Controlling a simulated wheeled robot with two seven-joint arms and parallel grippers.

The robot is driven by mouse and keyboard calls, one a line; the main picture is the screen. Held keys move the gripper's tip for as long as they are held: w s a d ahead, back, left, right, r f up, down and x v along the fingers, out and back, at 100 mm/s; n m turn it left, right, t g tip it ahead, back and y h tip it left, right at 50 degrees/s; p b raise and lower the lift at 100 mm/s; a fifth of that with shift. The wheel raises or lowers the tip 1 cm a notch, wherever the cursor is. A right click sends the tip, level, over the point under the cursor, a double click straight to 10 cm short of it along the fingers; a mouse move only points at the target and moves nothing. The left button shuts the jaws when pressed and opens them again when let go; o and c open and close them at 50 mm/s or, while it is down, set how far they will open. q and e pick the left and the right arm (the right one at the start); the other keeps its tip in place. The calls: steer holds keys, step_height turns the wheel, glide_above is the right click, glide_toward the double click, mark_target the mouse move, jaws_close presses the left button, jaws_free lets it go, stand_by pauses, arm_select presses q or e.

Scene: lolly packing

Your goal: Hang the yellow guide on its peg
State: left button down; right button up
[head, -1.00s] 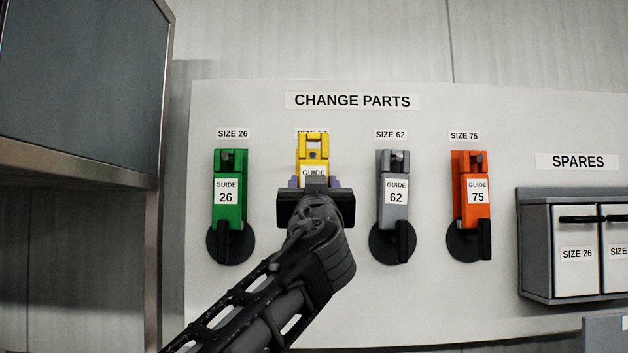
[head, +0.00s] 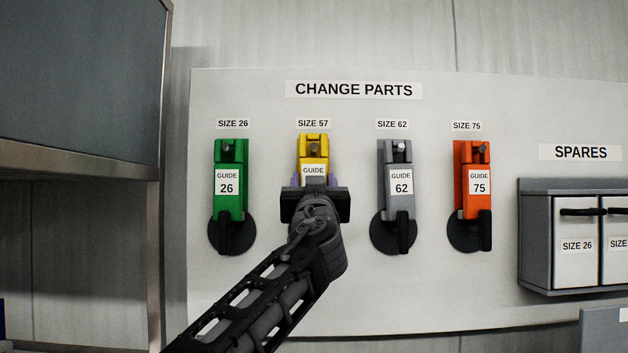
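The yellow guide (head: 313,150) is upright in front of the panel, under the SIZE 57 label (head: 313,124). A peg end (head: 313,142) shows in the opening at its top. Its top edge is slightly higher in the picture than those of the neighbouring guides. My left gripper (head: 315,182) is at its lower part, with purple fingertips against both sides, shut on it. The gripper body hides the guide's lower end and most of its white label. I cannot tell whether the guide rests on the peg. My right gripper is out of view.
The SPARES cabinet (head: 537,240) is at far right. A metal-framed shelf unit (head: 153,220) stands at left.

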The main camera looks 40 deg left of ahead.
arm_select(q)
steer(key=shift+w+a+f+b, duration=0.15)
steer(key=shift+w+f+b, duration=0.1)
steer(key=shift+b, duration=0.1)
stand_by(0.5)
steer(key=c, duration=0.5)
jaws_free()
steer(key=shift+f, duration=0.1)
steer(key=shift+s+f, duration=0.15)
steer(key=b+v, duration=0.3)
steer(key=v, duration=0.4)
steer(key=shift+s+d+b, duration=0.15)
steer(key=shift+d+b, duration=0.1)
steer(key=shift+b, duration=0.1)
